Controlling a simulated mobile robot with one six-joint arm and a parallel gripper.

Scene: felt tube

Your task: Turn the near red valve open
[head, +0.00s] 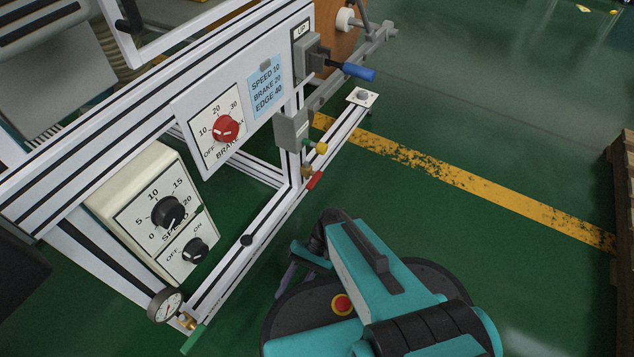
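A small brass valve (306,170) with a red lever (314,180) sits on the lower rail of the white frame, below a grey box with a yellow knob. The red lever lies roughly along the rail, slanting down to the left. It is small here, and I cannot tell its exact setting. My teal arm is folded at lower centre. What looks like part of my gripper (287,277) shows dark and greyish at the left of the arm, below and apart from the valve. Its fingers are mostly hidden, so its opening cannot be made out.
A red brake dial (226,129) and a black speed dial (168,212) are on panels to the left. A gauge (166,305) and a green lever (194,339) are at the rail's near end. A blue-handled lever (358,71) sticks out above.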

